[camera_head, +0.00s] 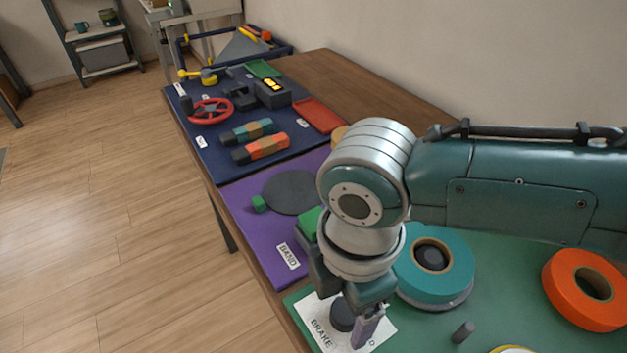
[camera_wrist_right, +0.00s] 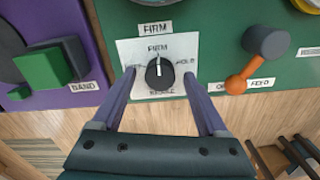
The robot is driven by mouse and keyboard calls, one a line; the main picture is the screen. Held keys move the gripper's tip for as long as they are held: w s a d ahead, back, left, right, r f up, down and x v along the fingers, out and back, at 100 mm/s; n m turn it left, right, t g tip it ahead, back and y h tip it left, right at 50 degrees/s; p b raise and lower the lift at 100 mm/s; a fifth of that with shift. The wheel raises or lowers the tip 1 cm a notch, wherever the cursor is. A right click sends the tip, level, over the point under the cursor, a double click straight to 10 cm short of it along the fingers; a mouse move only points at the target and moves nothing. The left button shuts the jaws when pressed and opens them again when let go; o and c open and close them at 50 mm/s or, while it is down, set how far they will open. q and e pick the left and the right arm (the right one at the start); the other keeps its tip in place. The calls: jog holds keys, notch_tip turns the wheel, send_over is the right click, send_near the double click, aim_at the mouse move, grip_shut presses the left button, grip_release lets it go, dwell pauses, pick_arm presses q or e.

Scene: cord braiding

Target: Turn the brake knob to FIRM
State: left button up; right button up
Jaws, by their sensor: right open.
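The brake knob (camera_wrist_right: 160,73) is a black round dial on a white printed card (camera_wrist_right: 126,50) on the green mat. Its white pointer line points up the picture, toward the printed word FIRM; a separate FIRM label (camera_wrist_right: 155,29) lies beyond the card. My right gripper (camera_wrist_right: 159,74) is open, its two purple-grey fingers on either side of the knob with gaps showing. In the head view the knob (camera_head: 343,314) sits beside the visible finger of my right gripper (camera_head: 366,322), partly hidden by it. My left gripper is not in view.
An orange lever with a grey cylinder end (camera_wrist_right: 265,45) stands right of the card. A teal spool (camera_head: 436,279) and an orange spool (camera_head: 584,285) lie on the green mat. A green block (camera_wrist_right: 45,68) is on the purple mat (camera_head: 248,212).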

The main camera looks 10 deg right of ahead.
aim_at(345, 309)
notch_tip(345, 309, up, 10)
jog(key=p, duration=0.2)
jog(key=shift+p, duration=0.3)
